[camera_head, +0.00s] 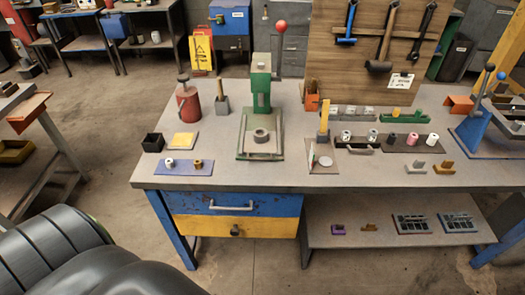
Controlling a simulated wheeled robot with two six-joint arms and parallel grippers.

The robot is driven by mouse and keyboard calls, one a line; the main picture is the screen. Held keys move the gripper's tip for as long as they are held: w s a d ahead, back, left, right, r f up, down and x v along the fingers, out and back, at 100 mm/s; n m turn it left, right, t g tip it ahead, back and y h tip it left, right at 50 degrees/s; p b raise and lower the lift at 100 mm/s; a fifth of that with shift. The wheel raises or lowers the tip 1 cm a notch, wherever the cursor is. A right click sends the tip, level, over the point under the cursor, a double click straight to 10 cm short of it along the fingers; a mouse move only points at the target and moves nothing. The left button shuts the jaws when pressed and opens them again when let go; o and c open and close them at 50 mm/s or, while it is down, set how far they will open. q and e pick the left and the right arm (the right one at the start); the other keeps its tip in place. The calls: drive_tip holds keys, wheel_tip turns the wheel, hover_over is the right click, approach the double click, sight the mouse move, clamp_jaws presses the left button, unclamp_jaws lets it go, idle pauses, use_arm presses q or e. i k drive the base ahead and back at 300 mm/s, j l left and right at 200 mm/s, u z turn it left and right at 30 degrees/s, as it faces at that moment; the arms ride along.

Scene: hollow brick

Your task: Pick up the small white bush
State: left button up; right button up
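A small white bush (170,162) stands on a blue mat (183,171) at the left front of the workbench. A small brass-coloured bush (197,163) stands on the same mat to its right. Neither of my grippers is in view.
The workbench (225,175) also holds a green press (261,90), a red oil can (188,103), a black box (153,142) and a yellow block (183,141). A blue lever tool (475,125) stands at the right. The bench's front edge is mostly clear.

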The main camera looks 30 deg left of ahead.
sight(170, 165)
drive_tip(key=u, duration=1.85)
